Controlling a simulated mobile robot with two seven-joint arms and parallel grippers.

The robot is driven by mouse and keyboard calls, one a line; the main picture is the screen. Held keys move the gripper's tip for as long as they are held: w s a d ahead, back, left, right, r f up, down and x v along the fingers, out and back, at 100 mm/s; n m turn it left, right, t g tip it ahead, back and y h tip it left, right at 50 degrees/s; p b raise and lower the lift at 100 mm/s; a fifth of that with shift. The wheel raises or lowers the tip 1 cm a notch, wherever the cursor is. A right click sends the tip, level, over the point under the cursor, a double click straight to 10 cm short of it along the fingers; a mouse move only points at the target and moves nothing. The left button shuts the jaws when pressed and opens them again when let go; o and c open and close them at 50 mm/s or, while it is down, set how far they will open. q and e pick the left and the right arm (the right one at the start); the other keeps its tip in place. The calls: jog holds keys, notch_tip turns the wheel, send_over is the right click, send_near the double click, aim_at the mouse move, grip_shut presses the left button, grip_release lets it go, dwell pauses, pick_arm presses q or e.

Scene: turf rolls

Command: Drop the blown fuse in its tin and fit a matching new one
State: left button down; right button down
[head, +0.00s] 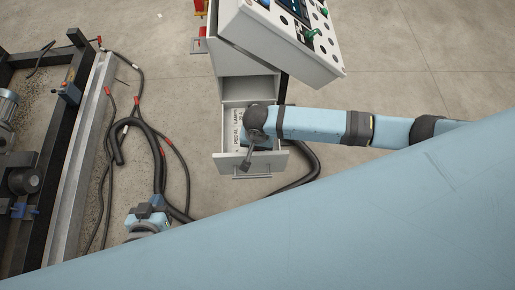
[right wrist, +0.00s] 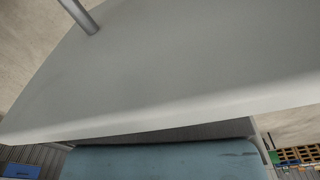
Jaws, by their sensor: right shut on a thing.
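In the head view an open drawer (head: 220,160) juts from the grey cabinet, with a printed label on it that I read only in part, including "LAMPS". My right arm comes in from the right over it. My right gripper (head: 246,164) is at the drawer front and appears shut on the drawer handle (head: 255,177). The right wrist view shows a pale grey panel (right wrist: 170,75) close up and a metal rod (right wrist: 78,15); the fingertips do not show there. A light-blue part, apparently my left gripper (head: 149,211), is low on the left, its jaws unclear. I see no fuse or tin.
A sloping control console (head: 275,40) with buttons and a screen tops the cabinet. Black hoses (head: 157,150) lie on the concrete floor to the left, by a dark-framed machine (head: 50,165). My own light-blue body covers the lower right. The floor at upper right is clear.

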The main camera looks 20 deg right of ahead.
jog(key=shift+s+f, duration=0.2)
jog(key=shift+f, duration=1.25)
jog(key=c, duration=0.9)
grip_release()
jog(key=shift+w+d, duration=0.1)
jog(key=shift+c, duration=0.2)
jog(key=shift+r, duration=0.15)
